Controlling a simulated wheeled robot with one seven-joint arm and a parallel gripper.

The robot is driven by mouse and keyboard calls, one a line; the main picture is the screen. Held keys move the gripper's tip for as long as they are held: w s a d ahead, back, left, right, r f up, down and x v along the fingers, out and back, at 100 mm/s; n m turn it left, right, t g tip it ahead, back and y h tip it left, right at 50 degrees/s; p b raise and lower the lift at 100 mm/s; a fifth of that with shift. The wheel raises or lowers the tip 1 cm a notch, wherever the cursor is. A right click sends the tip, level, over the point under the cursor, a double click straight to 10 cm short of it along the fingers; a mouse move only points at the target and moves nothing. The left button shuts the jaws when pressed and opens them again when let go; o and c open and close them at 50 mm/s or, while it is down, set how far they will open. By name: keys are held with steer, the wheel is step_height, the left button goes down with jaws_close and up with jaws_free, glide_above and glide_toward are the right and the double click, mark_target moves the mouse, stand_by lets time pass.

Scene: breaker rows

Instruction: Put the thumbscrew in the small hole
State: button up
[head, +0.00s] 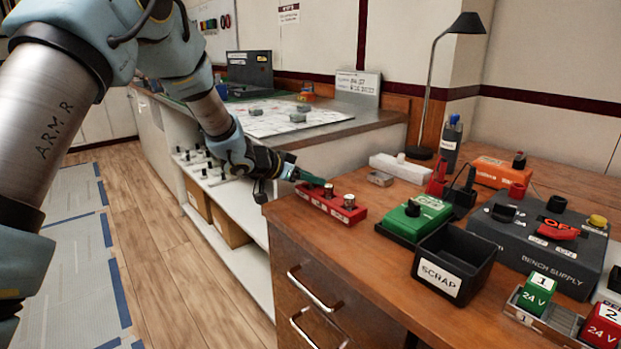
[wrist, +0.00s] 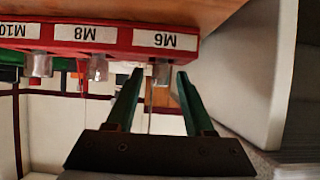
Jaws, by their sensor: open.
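A red block (head: 331,203) stands at the near left edge of the wooden bench. In the wrist view, which is upside down, the red block (wrist: 110,37) bears white labels M6, M8 and M10. A small metal cylinder (wrist: 162,73) stands out at M6; similar ones show at M8 (wrist: 97,68) and M10 (wrist: 40,65). My gripper (wrist: 159,76) is open, its green fingertips on either side of the M6 cylinder. In the head view my gripper (head: 316,181) is at the block's left end. I cannot tell whether the M6 cylinder is the thumbscrew. No open hole is visible.
Right of the block are a green box (head: 415,217), a black SCRAP bin (head: 455,262) and a grey bench supply (head: 545,235). A white block (head: 400,168) lies behind. A white shelf unit (head: 225,190) stands left of the bench, with floor beyond.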

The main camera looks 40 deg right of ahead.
steer(key=v, duration=1.2)
steer(key=shift+p, duration=0.35)
steer(key=shift+w, duration=0.1)
